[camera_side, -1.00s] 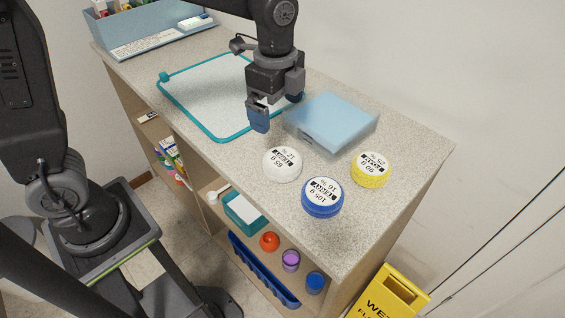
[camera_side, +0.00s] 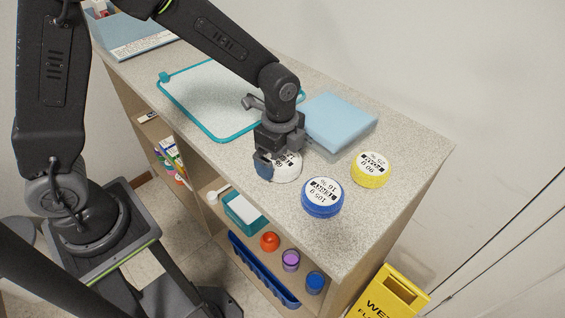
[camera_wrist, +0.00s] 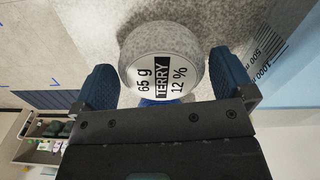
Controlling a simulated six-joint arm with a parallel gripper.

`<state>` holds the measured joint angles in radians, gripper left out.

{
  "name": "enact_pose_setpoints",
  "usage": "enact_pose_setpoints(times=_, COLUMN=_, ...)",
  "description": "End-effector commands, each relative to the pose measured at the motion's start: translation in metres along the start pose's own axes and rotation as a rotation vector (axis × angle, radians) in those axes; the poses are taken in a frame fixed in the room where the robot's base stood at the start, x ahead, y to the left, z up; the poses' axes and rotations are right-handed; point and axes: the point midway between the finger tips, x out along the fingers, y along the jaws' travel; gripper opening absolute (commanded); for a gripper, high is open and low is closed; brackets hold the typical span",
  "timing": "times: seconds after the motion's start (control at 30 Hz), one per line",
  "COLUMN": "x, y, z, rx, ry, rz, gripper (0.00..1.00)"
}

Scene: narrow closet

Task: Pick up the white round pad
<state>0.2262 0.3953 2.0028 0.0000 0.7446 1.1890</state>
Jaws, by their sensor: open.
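The white round pad (camera_side: 288,168) lies on the speckled counter top (camera_side: 400,150). Its label reads 65 g, TERRY, 12 %. My gripper (camera_side: 280,165) is low over the pad and hides part of it in the side view. In the wrist view the pad (camera_wrist: 162,65) sits between the two blue fingertips (camera_wrist: 162,82). The jaws are open, with a finger on either side of the pad. A small gap shows at the right finger; whether the left finger touches the pad I cannot tell.
A blue round pad (camera_side: 322,198) and a yellow one (camera_side: 371,170) stand to the right. A light blue box (camera_side: 340,120) is just behind my gripper. A teal-rimmed board (camera_side: 205,95) lies to the left. The counter's front edge is close to the white pad.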

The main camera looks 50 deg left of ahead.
Motion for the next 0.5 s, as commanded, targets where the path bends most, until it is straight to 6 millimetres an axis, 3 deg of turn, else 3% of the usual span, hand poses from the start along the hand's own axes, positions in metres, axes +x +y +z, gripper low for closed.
enact_pose_setpoints(times=0.13, x=0.0147, y=-0.0001, z=-0.0001, rx=0.000, ry=0.000, rz=0.000, gripper=1.00)
enact_pose_setpoints(times=0.37, x=0.0167, y=-0.0004, z=-0.0001, rx=0.000, ry=0.000, rz=-0.001, gripper=1.00)
enact_pose_setpoints(times=0.5, x=0.0165, y=-0.0004, z=-0.0001, rx=0.000, ry=0.000, rz=-0.001, gripper=0.89)
